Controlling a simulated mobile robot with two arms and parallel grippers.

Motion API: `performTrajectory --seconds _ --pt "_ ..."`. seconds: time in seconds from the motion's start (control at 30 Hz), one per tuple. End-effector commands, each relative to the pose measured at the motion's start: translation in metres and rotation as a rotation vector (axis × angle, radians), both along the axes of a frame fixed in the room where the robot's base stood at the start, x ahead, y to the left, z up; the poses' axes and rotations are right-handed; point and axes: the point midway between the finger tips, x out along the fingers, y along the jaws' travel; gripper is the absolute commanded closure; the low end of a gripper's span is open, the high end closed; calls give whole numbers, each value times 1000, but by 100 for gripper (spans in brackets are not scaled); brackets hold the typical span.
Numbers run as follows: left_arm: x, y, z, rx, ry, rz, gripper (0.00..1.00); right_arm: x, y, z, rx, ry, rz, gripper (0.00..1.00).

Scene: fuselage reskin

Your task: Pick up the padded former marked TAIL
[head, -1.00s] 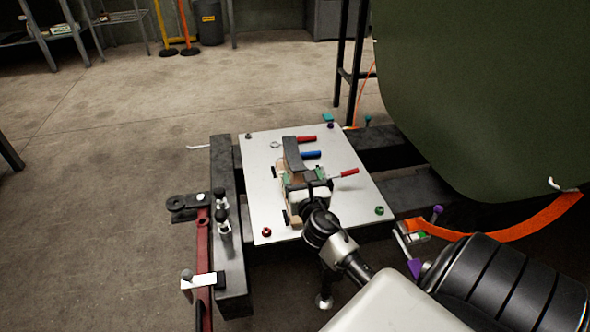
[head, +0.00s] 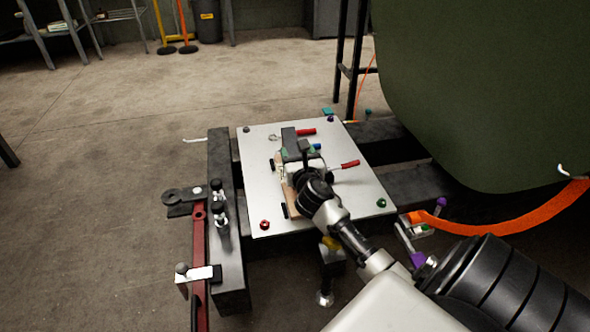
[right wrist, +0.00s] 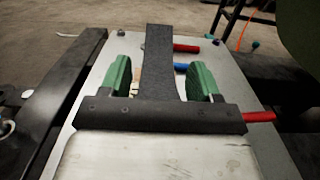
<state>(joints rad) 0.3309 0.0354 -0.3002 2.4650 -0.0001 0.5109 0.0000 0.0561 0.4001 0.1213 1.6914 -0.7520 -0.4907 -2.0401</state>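The padded former (head: 289,137), a dark grey strip, lies on a light metal plate (head: 262,208); no TAIL marking is legible. In the right wrist view the former (right wrist: 160,60) runs away from me between the green finger pads of my right gripper (right wrist: 157,78). My left gripper is not in view.
Red-handled tools (head: 306,132) (head: 350,164) and a blue-handled one (head: 317,147) lie close around the gripper. A wooden piece (head: 291,201) shows below it. The plate rests on dark beams (head: 225,215). A large green panel (head: 480,90) and an orange strap (head: 520,228) are at right.

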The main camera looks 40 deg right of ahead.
Motion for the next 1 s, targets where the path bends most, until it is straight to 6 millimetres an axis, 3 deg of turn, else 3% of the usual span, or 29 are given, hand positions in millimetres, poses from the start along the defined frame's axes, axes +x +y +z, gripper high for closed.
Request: performTrajectory --seconds 0.03,0.4,0.8,1.0 --pt "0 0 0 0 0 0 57 0 0 0 0 0 0 45" --pt "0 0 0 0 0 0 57 0 0 0 1 0 0 100" --pt "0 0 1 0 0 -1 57 0 0 3 -1 -4 1 100" --pt "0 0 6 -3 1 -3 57 0 0 14 -2 -3 1 100"
